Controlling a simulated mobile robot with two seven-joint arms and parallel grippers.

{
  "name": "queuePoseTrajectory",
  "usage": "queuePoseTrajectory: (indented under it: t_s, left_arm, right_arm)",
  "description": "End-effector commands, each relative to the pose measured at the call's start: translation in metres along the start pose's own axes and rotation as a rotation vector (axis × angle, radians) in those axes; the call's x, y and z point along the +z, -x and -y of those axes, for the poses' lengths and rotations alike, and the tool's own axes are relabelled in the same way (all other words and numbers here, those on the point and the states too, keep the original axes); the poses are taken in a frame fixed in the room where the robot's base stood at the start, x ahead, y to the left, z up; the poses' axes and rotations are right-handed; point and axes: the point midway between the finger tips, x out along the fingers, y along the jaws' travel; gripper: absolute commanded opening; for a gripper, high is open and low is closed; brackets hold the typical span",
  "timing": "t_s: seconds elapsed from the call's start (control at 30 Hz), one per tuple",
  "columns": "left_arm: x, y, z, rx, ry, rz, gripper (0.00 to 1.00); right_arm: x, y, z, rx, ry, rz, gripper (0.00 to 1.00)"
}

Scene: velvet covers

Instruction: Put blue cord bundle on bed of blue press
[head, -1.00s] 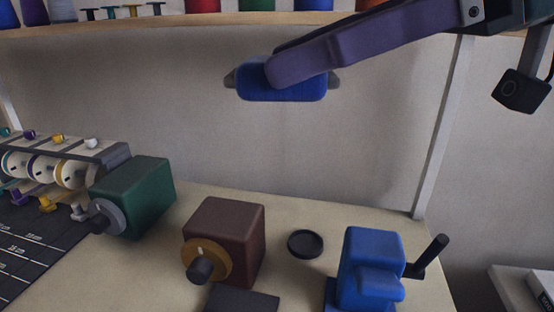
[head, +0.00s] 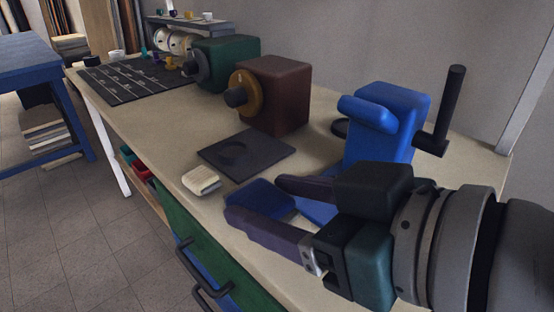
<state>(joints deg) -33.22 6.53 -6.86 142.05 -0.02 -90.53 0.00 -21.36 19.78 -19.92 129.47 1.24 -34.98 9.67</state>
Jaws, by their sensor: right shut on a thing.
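My right gripper (head: 256,198) comes in from the lower right, its two purple fingers shut on the blue cord bundle (head: 262,199). The fingers and gripper body hide part of the bundle. The blue press (head: 383,125) stands on the bench, just behind the gripper, with a black lever (head: 450,105) on its right. Part of its flat blue bed (head: 318,209) shows between the fingers and the gripper body. The bundle is to the left of the bed; I cannot tell its height above the bench. My left gripper is not in view.
A brown box (head: 290,92) with a yellow dial and a green box (head: 235,58) stand behind. A dark plate (head: 270,147), a small cream block (head: 200,181) and a marked black mat (head: 130,80) lie on the bench (head: 165,135). Drawer handles (head: 200,272) project from its front.

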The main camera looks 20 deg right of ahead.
Motion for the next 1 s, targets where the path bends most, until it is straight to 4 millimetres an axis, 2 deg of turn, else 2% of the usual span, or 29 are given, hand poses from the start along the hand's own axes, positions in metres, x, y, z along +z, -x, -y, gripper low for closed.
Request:
queuePoseTrajectory:
  t_s: [0.03,0.2,0.27,0.33,0.8,1.0]
  left_arm:
    - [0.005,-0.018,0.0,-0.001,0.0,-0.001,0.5]
    - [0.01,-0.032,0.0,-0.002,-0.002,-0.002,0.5]
    - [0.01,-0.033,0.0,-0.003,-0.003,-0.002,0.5]
    - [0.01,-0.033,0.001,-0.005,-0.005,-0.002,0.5]
    - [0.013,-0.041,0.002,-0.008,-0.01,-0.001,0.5]
    - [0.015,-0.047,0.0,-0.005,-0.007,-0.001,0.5]
  right_arm:
    - [0.017,-0.008,0.011,0.0,-0.003,-0.002,0.03]
    - [0.028,-0.014,0.033,0.003,0.001,-0.001,0.03]
    - [0.029,-0.014,0.033,0.002,0.004,0.0,0.03]
    - [0.029,-0.014,0.024,0.004,0.01,0.0,0.03]
    - [0.028,-0.013,-0.108,0.009,0.014,0.004,0.02]
    - [0.029,-0.013,-0.15,0.007,0.012,0.004,0.02]
